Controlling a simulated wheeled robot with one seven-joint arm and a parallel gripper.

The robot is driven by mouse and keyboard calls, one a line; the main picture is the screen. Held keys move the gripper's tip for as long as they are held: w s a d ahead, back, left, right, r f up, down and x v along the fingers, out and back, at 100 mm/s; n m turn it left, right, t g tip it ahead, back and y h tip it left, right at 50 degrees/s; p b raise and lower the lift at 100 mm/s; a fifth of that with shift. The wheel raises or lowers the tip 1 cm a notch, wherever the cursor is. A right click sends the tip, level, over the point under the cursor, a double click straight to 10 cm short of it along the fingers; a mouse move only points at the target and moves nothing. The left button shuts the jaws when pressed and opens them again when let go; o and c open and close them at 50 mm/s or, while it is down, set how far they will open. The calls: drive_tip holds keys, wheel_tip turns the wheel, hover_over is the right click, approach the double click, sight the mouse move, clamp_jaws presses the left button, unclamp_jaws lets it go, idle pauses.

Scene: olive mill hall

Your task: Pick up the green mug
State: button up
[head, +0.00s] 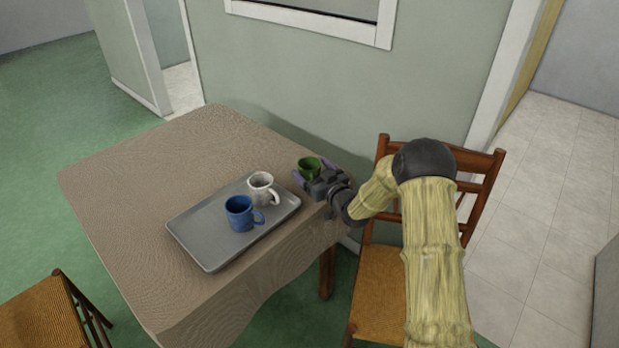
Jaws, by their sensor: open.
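The green mug (309,167) stands upright near the table's right corner, close to the wall and just beyond the tray. My gripper (313,172) is at the mug, with its purple fingers apart on either side of it. The jaws are open. The gripper body hides the mug's lower near side. I cannot tell whether the fingers touch the mug.
A grey tray (204,245) on the cloth-covered table (135,180) holds a blue mug (240,214) and a white mug (261,187), left of my gripper. A wooden chair (378,285) stands at the table's right, under my arm. Another chair (45,318) is at lower left. The table's left part is clear.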

idle(0.5)
drive_tip(key=c, duration=1.2)
wheel_tip(320, 180, up, 10)
drive_tip(key=shift+p, duration=0.4)
